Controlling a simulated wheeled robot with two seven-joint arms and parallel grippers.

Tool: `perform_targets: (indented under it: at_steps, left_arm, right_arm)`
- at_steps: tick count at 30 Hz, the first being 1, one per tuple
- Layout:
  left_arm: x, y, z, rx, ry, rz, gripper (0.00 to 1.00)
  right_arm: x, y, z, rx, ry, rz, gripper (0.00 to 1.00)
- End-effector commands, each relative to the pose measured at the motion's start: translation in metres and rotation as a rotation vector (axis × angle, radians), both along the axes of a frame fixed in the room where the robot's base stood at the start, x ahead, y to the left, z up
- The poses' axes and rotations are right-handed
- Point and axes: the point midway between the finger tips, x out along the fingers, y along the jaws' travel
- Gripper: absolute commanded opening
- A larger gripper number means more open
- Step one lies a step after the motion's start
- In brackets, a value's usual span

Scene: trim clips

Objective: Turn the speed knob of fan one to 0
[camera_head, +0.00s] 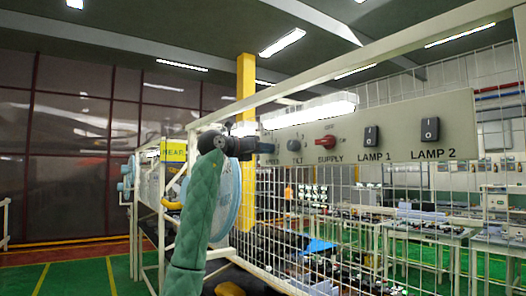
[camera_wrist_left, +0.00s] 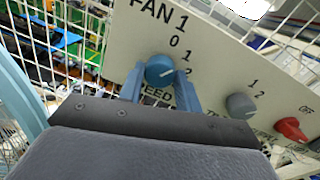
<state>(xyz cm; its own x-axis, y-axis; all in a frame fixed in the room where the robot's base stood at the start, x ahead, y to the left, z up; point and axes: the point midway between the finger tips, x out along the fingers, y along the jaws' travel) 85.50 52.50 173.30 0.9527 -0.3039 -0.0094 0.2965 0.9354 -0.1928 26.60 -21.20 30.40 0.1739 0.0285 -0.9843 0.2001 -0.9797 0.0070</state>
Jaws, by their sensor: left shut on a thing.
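The speed knob of fan one (camera_wrist_left: 159,69) is a blue-grey round knob on a pale panel (camera_wrist_left: 125,40), under the printed words FAN 1 and beside the numbers 0, 1 and 2. My left gripper (camera_wrist_left: 160,80) has its two blue fingers shut on the sides of this knob. The knob's pointer is not clear to me. In the head view my left gripper (camera_head: 256,147) is at the left part of the panel (camera_head: 400,112), over the SPEED label, and hides the knob. My right gripper is in neither view.
On the panel to the right are the grey tilt knob (camera_head: 294,145), the red supply switch (camera_head: 326,142), and black rocker switches for lamp 1 (camera_head: 371,136) and lamp 2 (camera_head: 430,129). A wire mesh (camera_head: 340,200) hangs around the panel. A pale blue fan (camera_head: 225,200) stands behind my left arm.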

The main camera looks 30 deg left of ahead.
Motion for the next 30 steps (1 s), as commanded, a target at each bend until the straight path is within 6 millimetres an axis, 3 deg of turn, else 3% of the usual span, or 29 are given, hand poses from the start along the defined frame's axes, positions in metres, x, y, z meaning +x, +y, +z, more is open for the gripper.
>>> perform_targets:
  at_steps: [10,18,30]
  left_arm:
    - [-0.001,0.001,0.0,-0.246,0.102,0.002,0.11]
    - [0.0,0.001,0.001,-0.424,0.175,0.003,0.11]
    - [0.0,0.001,0.003,-0.551,0.226,0.001,0.11]
  right_arm:
    - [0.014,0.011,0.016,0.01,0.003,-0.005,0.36]
    - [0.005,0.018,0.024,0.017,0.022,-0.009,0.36]
    - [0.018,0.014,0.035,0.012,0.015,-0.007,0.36]
